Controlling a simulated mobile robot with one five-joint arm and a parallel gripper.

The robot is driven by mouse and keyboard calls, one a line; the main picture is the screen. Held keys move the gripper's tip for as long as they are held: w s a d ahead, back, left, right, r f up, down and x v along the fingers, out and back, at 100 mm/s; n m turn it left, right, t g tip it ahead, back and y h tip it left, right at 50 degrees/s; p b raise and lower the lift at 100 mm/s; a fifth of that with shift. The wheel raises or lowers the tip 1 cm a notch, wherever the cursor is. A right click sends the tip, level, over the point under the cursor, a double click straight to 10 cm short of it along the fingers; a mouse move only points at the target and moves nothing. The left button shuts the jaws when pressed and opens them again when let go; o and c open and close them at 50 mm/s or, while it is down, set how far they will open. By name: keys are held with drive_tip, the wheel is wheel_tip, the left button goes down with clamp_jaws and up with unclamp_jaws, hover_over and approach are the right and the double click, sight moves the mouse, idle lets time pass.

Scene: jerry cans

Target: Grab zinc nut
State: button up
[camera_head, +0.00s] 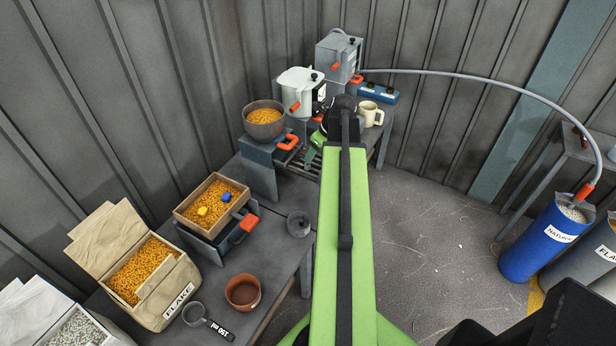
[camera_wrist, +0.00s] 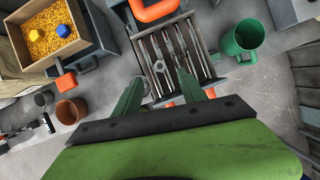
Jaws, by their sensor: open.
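A small grey hexagonal nut (camera_wrist: 160,67) lies on the slatted metal tray (camera_wrist: 203,64) in the wrist view; it looks like the zinc nut. The tray also shows partly in the head view (camera_head: 305,168), where my arm covers part of it and I cannot make out the nut. My gripper (camera_wrist: 160,90) is open and empty. Its two green fingers stand apart, left and right of the nut and nearer the camera. In the head view my gripper (camera_head: 316,146) is over the tray, partly hidden by my arm.
Orange handles (camera_wrist: 154,9) stick up by the tray. A green mug (camera_wrist: 236,42) stands right of it. A wooden box of orange grains (camera_head: 183,208) with a yellow and a blue piece, a brown pot (camera_head: 243,291) and a bowl (camera_head: 263,129) stand left.

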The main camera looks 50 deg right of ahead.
sight(309, 165)
drive_tip(key=shift+b+x, duration=0.35)
drive_tip(key=shift+x, duration=0.75)
drive_tip(key=b+x, duration=0.5)
drive_tip(key=shift+f, duration=0.2)
drive_tip(key=shift+r, duration=0.2)
clamp_jaws()
